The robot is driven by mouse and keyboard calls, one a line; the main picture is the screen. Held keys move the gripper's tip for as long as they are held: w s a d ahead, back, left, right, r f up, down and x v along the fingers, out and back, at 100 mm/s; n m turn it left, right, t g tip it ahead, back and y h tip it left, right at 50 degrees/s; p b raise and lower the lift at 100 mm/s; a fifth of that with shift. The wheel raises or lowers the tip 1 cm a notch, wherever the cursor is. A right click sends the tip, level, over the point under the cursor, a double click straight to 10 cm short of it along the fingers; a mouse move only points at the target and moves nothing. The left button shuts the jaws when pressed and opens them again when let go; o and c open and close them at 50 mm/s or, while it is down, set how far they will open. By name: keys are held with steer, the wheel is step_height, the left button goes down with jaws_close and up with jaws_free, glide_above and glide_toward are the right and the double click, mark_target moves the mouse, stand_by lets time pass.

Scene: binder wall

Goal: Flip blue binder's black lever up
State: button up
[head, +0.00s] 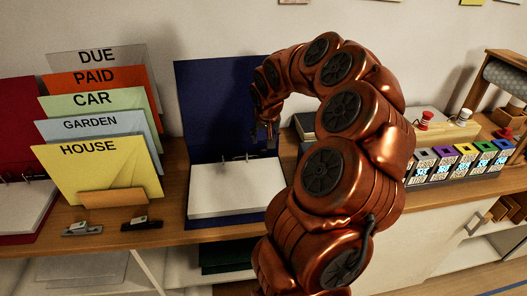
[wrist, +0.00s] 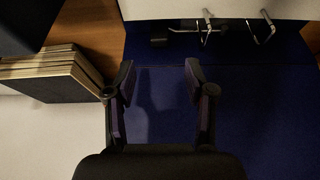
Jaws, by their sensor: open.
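The blue binder (head: 215,105) lies open on the wooden shelf, its blue cover upright against the wall and a white paper stack (head: 235,188) in front. It also shows in the wrist view (wrist: 255,110). Two metal rings (wrist: 207,28) stand at its hinge. The black lever (wrist: 158,41) is a small dark block at the end of a thin metal arm, beside the rings. It looks low, close to the binder. My gripper (wrist: 160,78) is open and empty, its fingertips apart from the lever and short of it in the picture. In the head view, my arm largely hides the lever.
Dark books (wrist: 55,75) stand close to my gripper's left in the wrist view. A file sorter with labelled folders (head: 95,165) is left of the binder, with two small clips (head: 140,224) before it. Several coloured boxes (head: 460,165) stand at the right.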

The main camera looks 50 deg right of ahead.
mark_target(263, 149)
steer(key=shift+p+x, duration=1.1)
steer(key=shift+x, duration=2.75)
jaws_close()
